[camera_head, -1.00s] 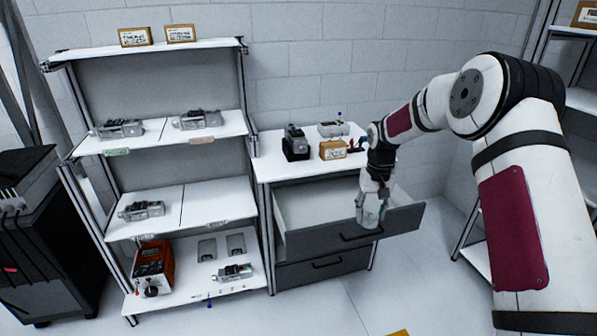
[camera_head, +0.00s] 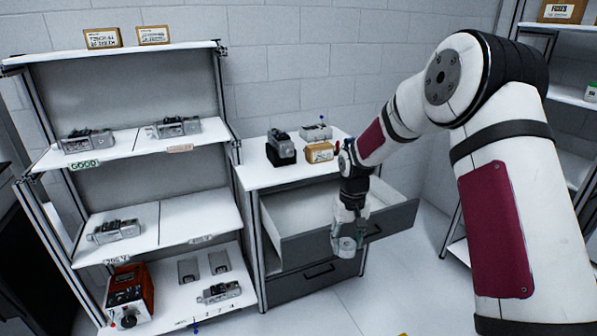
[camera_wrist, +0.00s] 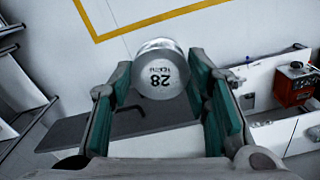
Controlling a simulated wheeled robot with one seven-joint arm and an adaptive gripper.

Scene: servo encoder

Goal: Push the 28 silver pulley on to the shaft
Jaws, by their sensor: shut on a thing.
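The silver pulley (camera_wrist: 160,72) is marked "28" and "TEETH" on its round face in the wrist view. My gripper (camera_wrist: 160,90) is shut on it, with a green-lined finger on each side. In the head view my gripper (camera_head: 348,240) hangs in front of the open drawer (camera_head: 375,232), with the pulley (camera_head: 346,244) small at its tips. Servo units stand on the shelves, one on a black block (camera_head: 280,152) on the cabinet top. I cannot tell which of them bears the shaft.
The drawer is pulled out and looks empty. A cardboard box (camera_head: 320,152) sits on the cabinet top (camera_head: 262,172). An orange-red device (camera_head: 130,292) stands on the bottom shelf at left. Open floor (camera_head: 375,300) lies in front of the cabinet.

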